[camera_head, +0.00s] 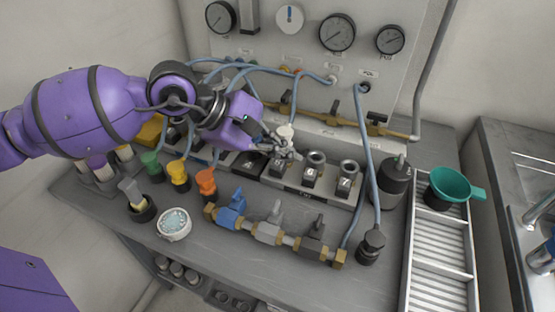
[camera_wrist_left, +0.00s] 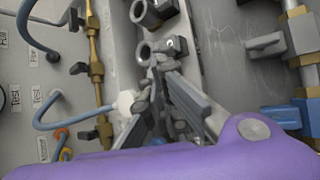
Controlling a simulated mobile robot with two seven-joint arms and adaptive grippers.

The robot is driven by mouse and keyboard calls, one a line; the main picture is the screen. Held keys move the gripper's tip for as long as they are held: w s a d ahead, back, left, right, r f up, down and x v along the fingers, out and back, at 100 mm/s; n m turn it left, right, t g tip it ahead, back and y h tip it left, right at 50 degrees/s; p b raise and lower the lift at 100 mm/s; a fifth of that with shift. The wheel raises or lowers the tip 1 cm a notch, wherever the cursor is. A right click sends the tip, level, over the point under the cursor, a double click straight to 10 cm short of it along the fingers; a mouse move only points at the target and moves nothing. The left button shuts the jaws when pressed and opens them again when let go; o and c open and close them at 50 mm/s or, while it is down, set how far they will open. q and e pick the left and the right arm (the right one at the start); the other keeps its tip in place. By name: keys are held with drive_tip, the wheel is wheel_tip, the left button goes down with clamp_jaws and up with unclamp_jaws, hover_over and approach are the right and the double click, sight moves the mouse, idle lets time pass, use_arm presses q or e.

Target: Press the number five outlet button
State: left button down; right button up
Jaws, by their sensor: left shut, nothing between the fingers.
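The outlet row (camera_head: 328,191) is a grey strip along the foot of the panel, with several dark outlets that each carry a small number label. The number five outlet (camera_head: 277,167) appears to be the one beside my left fingertips; its label is small and I cannot read it surely. My left gripper (camera_head: 293,155) is shut and empty, just above this outlet. In the left wrist view the closed fingertips (camera_wrist_left: 157,68) lie close to a grey ring-topped outlet (camera_wrist_left: 145,51). I cannot tell whether they touch it. The button itself is largely hidden by the fingers.
Blue hoses and brass valves (camera_head: 376,128) run behind the outlets. A blue and grey valve manifold (camera_head: 268,236) lies in front. Orange (camera_head: 206,183), yellow and green fittings stand left. The front counter is partly clear.

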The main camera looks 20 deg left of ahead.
use_arm(q)
drive_tip(key=shift+r, duration=0.1)
wheel_tip(320, 180, up, 5)
drive_tip(key=shift+p, duration=1.2)
idle(1.0)
